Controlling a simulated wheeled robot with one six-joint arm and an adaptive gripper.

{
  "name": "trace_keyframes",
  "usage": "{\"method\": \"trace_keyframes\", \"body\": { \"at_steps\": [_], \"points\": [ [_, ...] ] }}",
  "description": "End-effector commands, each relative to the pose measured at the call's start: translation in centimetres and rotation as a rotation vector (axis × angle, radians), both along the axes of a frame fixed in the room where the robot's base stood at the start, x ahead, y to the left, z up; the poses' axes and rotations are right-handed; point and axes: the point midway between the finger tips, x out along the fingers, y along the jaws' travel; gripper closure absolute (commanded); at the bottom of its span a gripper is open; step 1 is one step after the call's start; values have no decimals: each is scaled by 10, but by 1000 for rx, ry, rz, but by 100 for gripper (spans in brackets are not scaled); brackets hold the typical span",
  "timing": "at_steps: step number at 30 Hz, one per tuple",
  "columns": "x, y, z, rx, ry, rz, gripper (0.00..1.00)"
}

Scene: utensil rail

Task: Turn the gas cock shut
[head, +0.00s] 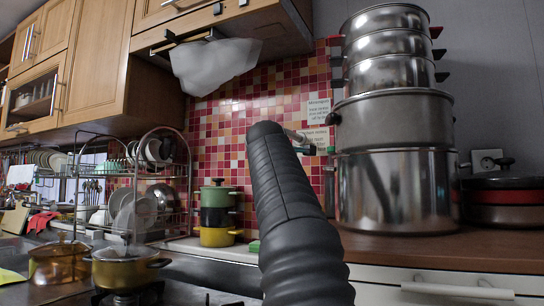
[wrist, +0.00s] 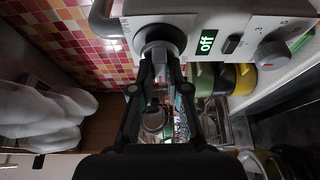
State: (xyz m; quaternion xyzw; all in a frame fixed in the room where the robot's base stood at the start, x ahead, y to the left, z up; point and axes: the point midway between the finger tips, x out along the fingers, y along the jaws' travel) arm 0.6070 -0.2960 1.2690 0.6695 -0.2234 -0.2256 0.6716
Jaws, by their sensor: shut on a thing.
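A second knob (wrist: 272,54) and a dark switch (wrist: 230,44) are on the panel. Tall stacked steel pots (head: 395,120) stand right of my arm. Small stacked pots (head: 217,215) and a dish rack (head: 150,190) are left. A yellow pot (head: 125,268) sits on the stove.

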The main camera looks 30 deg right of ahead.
Motion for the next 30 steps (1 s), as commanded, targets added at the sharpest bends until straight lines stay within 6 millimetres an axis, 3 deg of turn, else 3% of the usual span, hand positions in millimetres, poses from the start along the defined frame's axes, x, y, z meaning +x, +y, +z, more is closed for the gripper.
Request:
{"method": "trace_keyframes", "body": {
  "at_steps": [13, 14, 15, 17, 30],
  "points": [
    [0, 0, 0, -8, 10, -1, 100],
    [0, 0, 0, -8, 10, -1, 83],
    [0, 0, 0, -8, 10, -1, 73],
    [0, 0, 0, -8, 10, -1, 60],
    [-6, 5, 1, -6, 8, 0, 60]
  ]
}}
